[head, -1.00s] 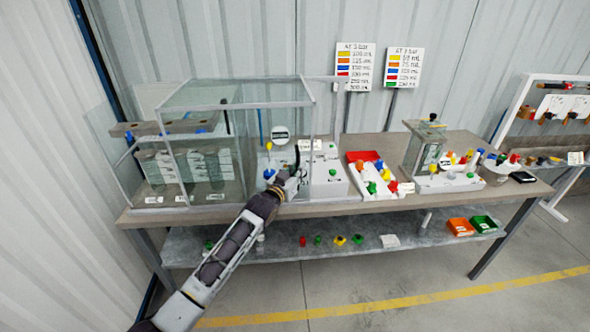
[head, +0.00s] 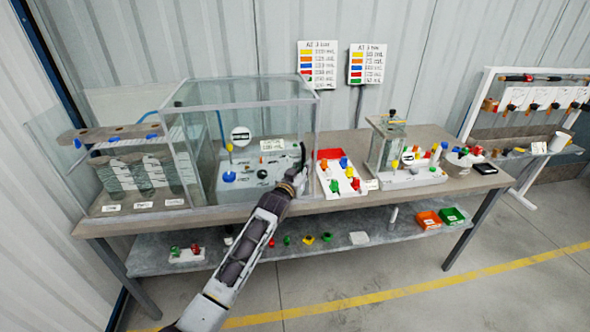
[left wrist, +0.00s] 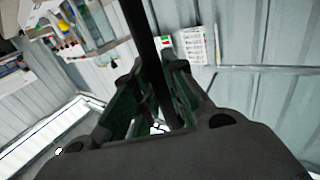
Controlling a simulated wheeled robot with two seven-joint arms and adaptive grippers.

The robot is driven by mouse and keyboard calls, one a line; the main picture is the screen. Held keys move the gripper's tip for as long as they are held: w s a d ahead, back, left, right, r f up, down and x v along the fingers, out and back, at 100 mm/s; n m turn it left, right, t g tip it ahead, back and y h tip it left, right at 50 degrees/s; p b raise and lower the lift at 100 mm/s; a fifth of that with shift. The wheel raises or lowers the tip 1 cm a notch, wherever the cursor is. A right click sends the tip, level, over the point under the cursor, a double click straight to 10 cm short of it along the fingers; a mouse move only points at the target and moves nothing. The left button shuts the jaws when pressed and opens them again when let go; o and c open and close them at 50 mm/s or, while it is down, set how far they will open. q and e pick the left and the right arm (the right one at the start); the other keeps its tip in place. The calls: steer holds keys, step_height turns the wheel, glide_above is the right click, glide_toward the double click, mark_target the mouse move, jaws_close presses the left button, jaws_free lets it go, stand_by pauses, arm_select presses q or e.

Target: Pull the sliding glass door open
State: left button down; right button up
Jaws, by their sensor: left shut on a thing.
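The sliding glass door (head: 255,104) is a clear panel with a grey frame on the bench-top glass enclosure. It stands over the right part of the enclosure, in front of a white panel with a gauge and a blue knob. Its dark upright handle (head: 303,154) is at the right edge. My left gripper (head: 297,179) is at the handle's lower part. In the left wrist view, the dark handle bar (left wrist: 141,25) runs between the fingers of my left gripper (left wrist: 152,85), which is shut on it. My right gripper is not in view.
Grey tanks (head: 145,172) stand in the enclosure's left part, outside the framed door's span. Just right of the door is a red and white tray (head: 330,155) with coloured parts. A small glass column unit (head: 387,145) stands further right. The floor in front is clear.

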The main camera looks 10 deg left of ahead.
arm_select(q)
steer(key=shift+w+d, duration=0.2)
steer(key=shift+d, duration=0.5)
steer(key=shift+w+d, duration=0.2)
steer(key=shift+d, duration=0.45)
steer(key=c, duration=1.5)
jaws_free()
steer(key=shift+o, duration=0.2)
steer(key=shift+s, duration=0.15)
steer(key=v, duration=1.1)
steer(key=shift+s, duration=0.35)
steer(key=shift+a+r, duration=0.1)
